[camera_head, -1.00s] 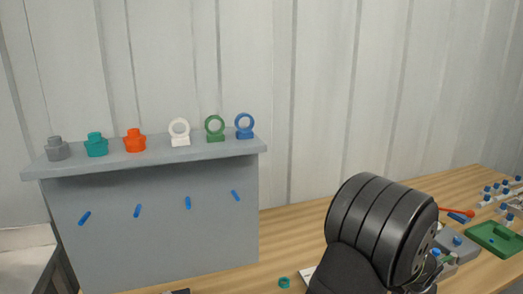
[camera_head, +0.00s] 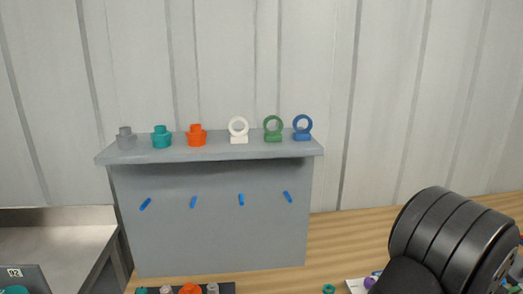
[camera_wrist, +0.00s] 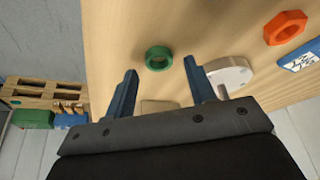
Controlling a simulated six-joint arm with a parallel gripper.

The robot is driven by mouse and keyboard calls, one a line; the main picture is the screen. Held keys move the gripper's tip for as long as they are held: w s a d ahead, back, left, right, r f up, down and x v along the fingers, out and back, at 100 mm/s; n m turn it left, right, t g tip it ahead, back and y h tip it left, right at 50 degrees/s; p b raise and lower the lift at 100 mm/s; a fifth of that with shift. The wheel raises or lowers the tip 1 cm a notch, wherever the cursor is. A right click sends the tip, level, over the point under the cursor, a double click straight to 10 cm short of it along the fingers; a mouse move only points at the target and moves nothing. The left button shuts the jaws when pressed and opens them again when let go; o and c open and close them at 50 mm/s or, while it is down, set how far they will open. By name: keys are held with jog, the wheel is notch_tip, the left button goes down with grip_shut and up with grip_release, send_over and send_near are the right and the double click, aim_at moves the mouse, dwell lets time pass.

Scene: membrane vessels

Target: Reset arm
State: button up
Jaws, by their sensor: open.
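My gripper (camera_wrist: 159,91) shows in the wrist view with its two blue-grey fingers spread apart and nothing between them. A green ring (camera_wrist: 158,58) lies on the wooden table (camera_wrist: 120,35) just beyond the fingertips. A round whitish piece (camera_wrist: 230,75) lies partly behind the right finger. In the head view my black arm link (camera_head: 450,240) stands at the lower right, and the gripper is out of that picture.
A grey shelf (camera_head: 210,154) holds grey, teal and orange plugs and white, green and blue rings. In the wrist view an orange nut (camera_wrist: 285,27) lies at the upper right and a wooden pallet (camera_wrist: 45,94) stands off the table at left. Bare table lies right of the shelf.

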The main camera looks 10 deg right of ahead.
jog(key=shift+f, duration=0.4)
jog(key=v, duration=1.2)
jog(key=x, duration=1.2)
jog(key=shift+a, duration=0.1)
jog(key=shift+w+d+r, duration=0.1)
jog(key=shift+d+r, duration=0.1)
jog(key=shift+r, duration=0.05)
notch_tip(320, 180, up, 3)
jog(key=shift+a+r, duration=0.1)
jog(key=shift+r, duration=0.1)
jog(key=s+a+r, duration=0.1)
jog(key=s+r, duration=0.6)
jog(key=s, duration=0.5)
jog(key=w+a+r, duration=0.2)
jog(key=a+r, duration=0.1)
jog(key=a, duration=0.5)
jog(key=w+a+r+n, duration=0.1)
jog(key=w+a+r, duration=0.1)
jog(key=a, duration=0.7)
jog(key=shift+w+r+n+t, duration=0.3)
jog(key=shift+r, duration=0.2)
